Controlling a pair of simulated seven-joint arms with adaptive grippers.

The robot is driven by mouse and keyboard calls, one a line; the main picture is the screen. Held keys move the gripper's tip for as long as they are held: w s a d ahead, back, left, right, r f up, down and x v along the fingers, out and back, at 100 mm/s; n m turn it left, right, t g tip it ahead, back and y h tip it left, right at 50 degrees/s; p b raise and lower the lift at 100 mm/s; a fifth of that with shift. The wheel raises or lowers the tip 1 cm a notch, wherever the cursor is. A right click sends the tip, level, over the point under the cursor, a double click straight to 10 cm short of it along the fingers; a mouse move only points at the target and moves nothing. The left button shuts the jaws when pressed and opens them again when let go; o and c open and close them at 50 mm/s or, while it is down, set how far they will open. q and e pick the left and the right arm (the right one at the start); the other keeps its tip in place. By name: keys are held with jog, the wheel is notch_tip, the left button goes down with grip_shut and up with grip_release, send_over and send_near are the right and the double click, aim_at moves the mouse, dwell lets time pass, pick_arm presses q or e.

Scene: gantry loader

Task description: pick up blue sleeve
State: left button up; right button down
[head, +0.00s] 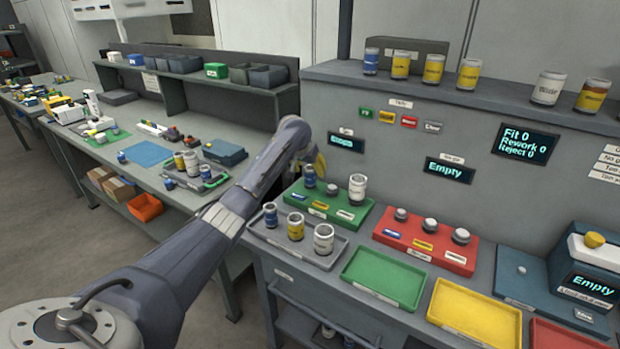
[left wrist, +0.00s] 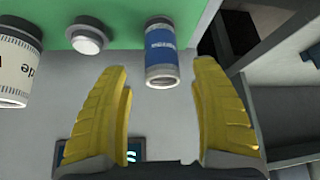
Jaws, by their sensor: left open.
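A blue sleeve (head: 309,176) with a pale rim stands at the left end of the green board (head: 350,217). In the left wrist view the blue sleeve (left wrist: 161,50) lies ahead of the fingertips, in line with the gap between them. My left gripper (left wrist: 163,78) is open and empty, its yellow fingers spread to either side of the sleeve's near end. In the head view the left gripper (head: 319,163) is just behind the sleeve and partly hidden by its own arm. Another blue sleeve (head: 270,215) stands in the grey tray (head: 318,259). My right gripper is not in view.
A white sleeve (head: 357,188) and a small grey peg (head: 332,189) stand on the same green board. Yellow and white sleeves share the grey tray. The upright panel with a display (head: 346,142) rises close behind. The green tray (head: 384,278) is empty.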

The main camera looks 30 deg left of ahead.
aim_at(312, 173)
pick_arm(q)
jog(key=shift+x, duration=2.7)
jog(key=shift+a, duration=0.2)
jog(key=shift+c, duration=0.4)
jog(key=shift+r, duration=0.1)
grip_shut()
